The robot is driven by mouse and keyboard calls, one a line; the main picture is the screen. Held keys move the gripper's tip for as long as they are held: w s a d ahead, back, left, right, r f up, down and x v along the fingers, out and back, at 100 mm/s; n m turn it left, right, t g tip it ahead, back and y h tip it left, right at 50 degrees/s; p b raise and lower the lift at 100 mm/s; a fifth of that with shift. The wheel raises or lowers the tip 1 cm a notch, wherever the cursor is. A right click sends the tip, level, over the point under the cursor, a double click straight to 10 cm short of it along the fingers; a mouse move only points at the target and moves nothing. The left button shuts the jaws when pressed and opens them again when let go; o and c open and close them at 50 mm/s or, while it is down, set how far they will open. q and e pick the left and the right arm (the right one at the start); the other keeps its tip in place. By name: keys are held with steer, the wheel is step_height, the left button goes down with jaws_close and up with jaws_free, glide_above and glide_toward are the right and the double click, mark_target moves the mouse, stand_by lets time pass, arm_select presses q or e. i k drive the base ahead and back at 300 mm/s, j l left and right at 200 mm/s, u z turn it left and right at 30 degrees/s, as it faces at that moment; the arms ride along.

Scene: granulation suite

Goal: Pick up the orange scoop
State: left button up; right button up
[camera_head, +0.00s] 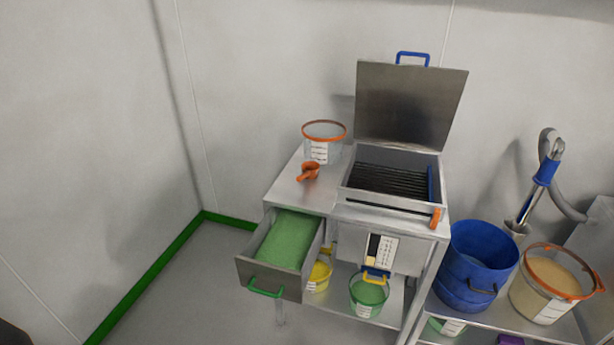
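A small orange scoop (308,172) lies on the left part of the steel table top (290,193), just in front of a clear tub with an orange rim (324,143). Its handle points toward the front left. Nothing covers the scoop, and nothing is touching it from above. Neither of my grippers shows in the head view.
A steel machine (392,208) with a raised lid (410,103) stands right of the scoop. An open drawer (268,280) of green material juts out below. Green and yellow tubs sit on the lower shelf. A blue bucket (474,262) and a powder tub (545,300) stand right.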

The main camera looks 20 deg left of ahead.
mark_target(306, 174)
steer(key=i+l+u, duration=0.1)
steer(key=l, duration=0.25)
steer(key=i+l+u, duration=0.25)
steer(key=i+l, duration=0.15)
steer(key=l, duration=0.3)
steer(key=i+l+u, duration=0.15)
steer(key=l, duration=0.25)
